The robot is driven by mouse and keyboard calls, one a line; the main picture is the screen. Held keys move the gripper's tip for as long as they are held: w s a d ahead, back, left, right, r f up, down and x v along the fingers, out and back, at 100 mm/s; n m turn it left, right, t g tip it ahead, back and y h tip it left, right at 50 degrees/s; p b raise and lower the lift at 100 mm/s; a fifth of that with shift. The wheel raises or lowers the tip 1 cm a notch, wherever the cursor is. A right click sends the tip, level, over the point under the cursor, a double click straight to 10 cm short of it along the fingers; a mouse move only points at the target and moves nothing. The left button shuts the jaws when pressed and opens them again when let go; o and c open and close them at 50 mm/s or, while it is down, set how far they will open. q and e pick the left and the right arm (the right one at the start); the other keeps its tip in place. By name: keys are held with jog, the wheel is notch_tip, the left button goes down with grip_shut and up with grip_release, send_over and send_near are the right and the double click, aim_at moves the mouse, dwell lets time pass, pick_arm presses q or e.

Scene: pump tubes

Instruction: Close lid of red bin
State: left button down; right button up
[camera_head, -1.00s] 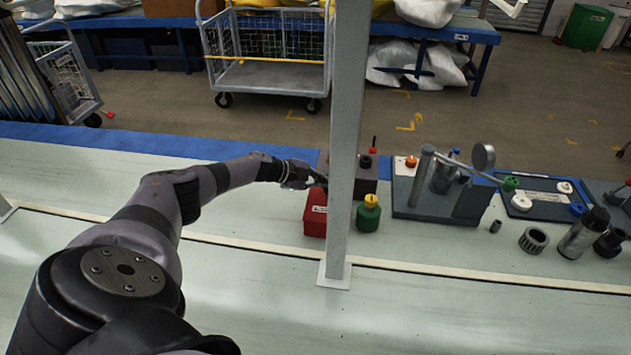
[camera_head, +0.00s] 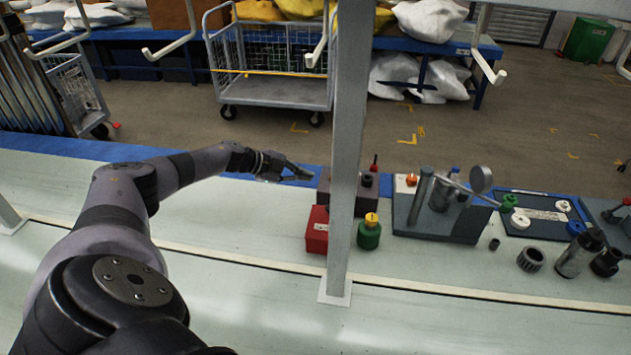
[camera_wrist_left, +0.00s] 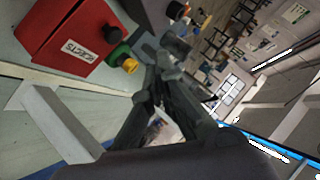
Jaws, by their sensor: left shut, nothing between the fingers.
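The red bin (camera_head: 316,240) stands on the pale bench just left of the grey post. Its top looks red and I see no dark opening in it, so the lid appears down. The bin also shows in the left wrist view (camera_wrist_left: 75,45), tilted, with a white "REJECTS" label on its front. My left gripper (camera_head: 303,173) is above and behind the bin, near the bench's blue back edge, and clear of it. In the left wrist view its fingers (camera_wrist_left: 158,62) meet at the tips with nothing between them. My right gripper is out of view.
The grey upright post (camera_head: 347,150) stands right of the bin. A dark box (camera_head: 368,198) sits behind the bin, and a grey pump fixture (camera_head: 440,205) is farther right.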

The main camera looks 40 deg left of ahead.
pick_arm(q)
jog(key=w+a+r+n+t+y, duration=0.4)
jog(key=w+r+n+y, duration=0.6)
jog(key=w+n, duration=0.3)
jog(key=s+d+f+n+g+h+p, duration=0.1)
jog(key=s+d+f+n+g, duration=0.2)
jog(key=s+d+n+g, duration=0.25)
jog(key=s+d+f+n+g+h, duration=0.1)
jog(key=s+d+f+n+g, duration=0.2)
jog(key=s+d+g, duration=0.4)
jog(key=shift+t, duration=0.65)
jog(key=x, duration=0.4)
jog(key=w+x, duration=0.1)
jog(key=x, duration=0.4)
jog(key=d+x, duration=0.1)
jog(key=x, duration=0.4)
jog(key=shift+w, duration=0.25)
